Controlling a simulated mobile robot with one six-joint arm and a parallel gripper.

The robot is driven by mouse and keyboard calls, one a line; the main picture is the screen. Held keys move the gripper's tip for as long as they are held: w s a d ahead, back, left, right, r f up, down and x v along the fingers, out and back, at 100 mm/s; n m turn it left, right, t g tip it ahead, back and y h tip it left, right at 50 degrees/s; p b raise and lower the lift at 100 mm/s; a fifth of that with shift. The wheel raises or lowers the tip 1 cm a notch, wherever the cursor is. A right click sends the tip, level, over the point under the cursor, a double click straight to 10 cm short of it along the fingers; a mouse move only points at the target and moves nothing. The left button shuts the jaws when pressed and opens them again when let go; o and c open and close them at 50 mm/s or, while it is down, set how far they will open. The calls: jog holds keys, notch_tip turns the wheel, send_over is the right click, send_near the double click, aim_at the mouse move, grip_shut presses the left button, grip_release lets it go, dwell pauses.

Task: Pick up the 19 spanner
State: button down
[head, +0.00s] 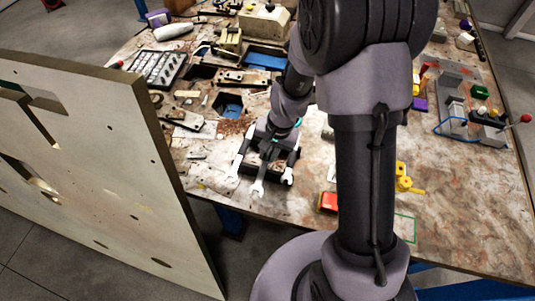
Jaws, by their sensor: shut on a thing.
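My gripper (267,153) points down over the near left part of the worktable and is shut on a spanner. The fingertips and the spanner's shaft are mostly hidden by the gripper body. No size marking is readable, and I cannot tell whether the spanner is clear of the surface.
A large pale board (100,170) with holes stands upright at the left, close to the table edge. My arm hides the middle. A red block (328,202) and a yellow part (403,178) lie to the right. Trays and tools crowd the back left of the worktable (470,220).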

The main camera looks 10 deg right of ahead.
aim_at(265, 155)
notch_tip(265, 155, up, 4)
jog(key=shift+s+f+p, duration=0.1)
jog(key=shift+p, duration=0.75)
jog(key=s+d+r+b, duration=0.1)
jog(key=s+r+b, duration=0.1)
jog(key=s+b, duration=0.8)
jog(key=shift+s+b, duration=0.4)
jog(key=shift+s, duration=2.45)
jog(key=shift+d, duration=0.1)
